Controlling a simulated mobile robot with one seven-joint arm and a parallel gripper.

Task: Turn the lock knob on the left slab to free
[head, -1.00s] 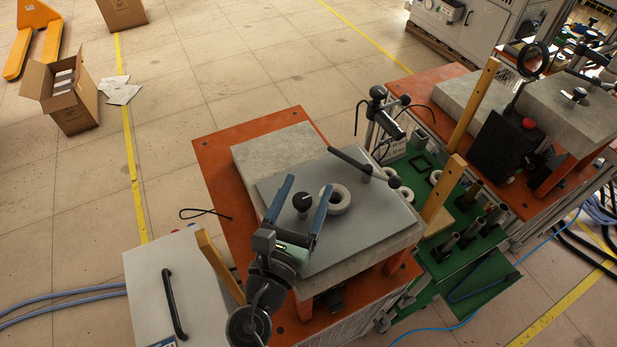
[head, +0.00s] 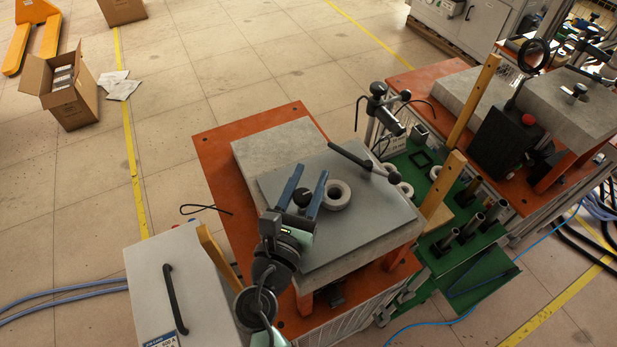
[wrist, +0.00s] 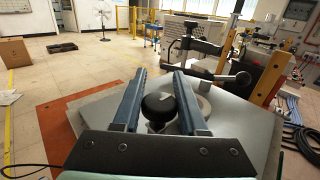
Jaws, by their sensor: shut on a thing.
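The black lock knob (head: 302,196) stands on the grey plate (head: 350,240) of the left slab. In the wrist view the knob (wrist: 158,106) is round and dark with a pale mark on top. My gripper (head: 311,170) comes from the front edge of the slab. Its two blue fingers lie on either side of the knob and are shut on it, with their tips reaching past it. In the wrist view my gripper (wrist: 159,72) has the knob between its fingers. The lower part of the knob is hidden.
A pale ring (head: 336,195) lies close to the right finger. A black handle (head: 350,157) is mounted farther back on the plate. Wooden posts (head: 442,185) stand beside the slab. A second slab (head: 565,108) with another knob (head: 579,90) is at the right.

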